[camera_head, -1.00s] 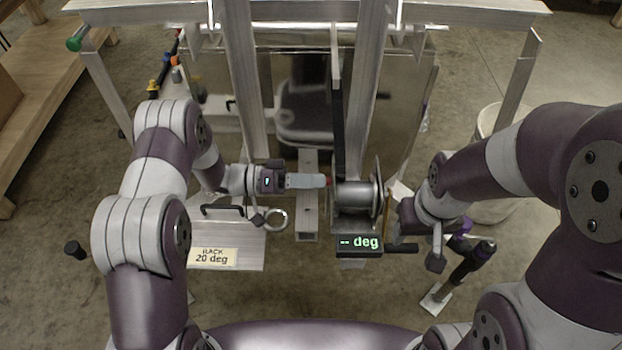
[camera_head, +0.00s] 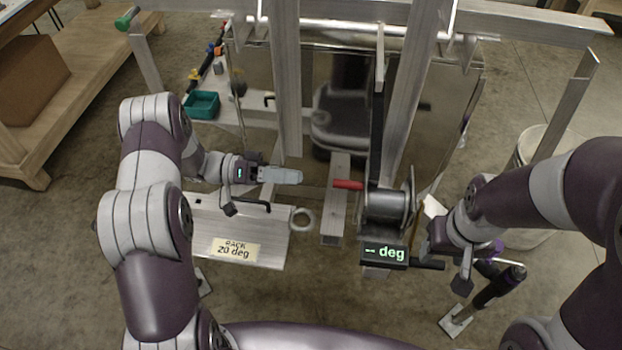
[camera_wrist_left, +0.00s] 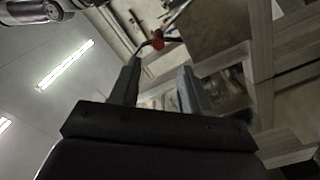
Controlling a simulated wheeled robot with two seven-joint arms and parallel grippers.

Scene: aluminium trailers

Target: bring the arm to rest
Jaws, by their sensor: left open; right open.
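My left gripper (camera_head: 282,175) is in the middle of the head view, above the bench plate and left of the winch. It is open, and its two fingers stand apart with nothing between them in the left wrist view (camera_wrist_left: 160,85). A red handle (camera_head: 348,184) on the winch (camera_head: 388,207) lies to the right of the fingertips, apart from them. A red knob (camera_wrist_left: 158,44) shows beyond the fingertips in the wrist view. My right gripper (camera_head: 432,250) is at the right, close to the dark handle of the "-- deg" display (camera_head: 384,254); its fingers are largely hidden.
A plate labelled "RACK 20 deg" (camera_head: 270,257) lies below my left gripper, with a ring (camera_head: 302,219) at its edge. Aluminium uprights (camera_head: 286,80) stand behind. A teal bin (camera_head: 201,105) is at the back left, a white bucket (camera_head: 535,150) at the right.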

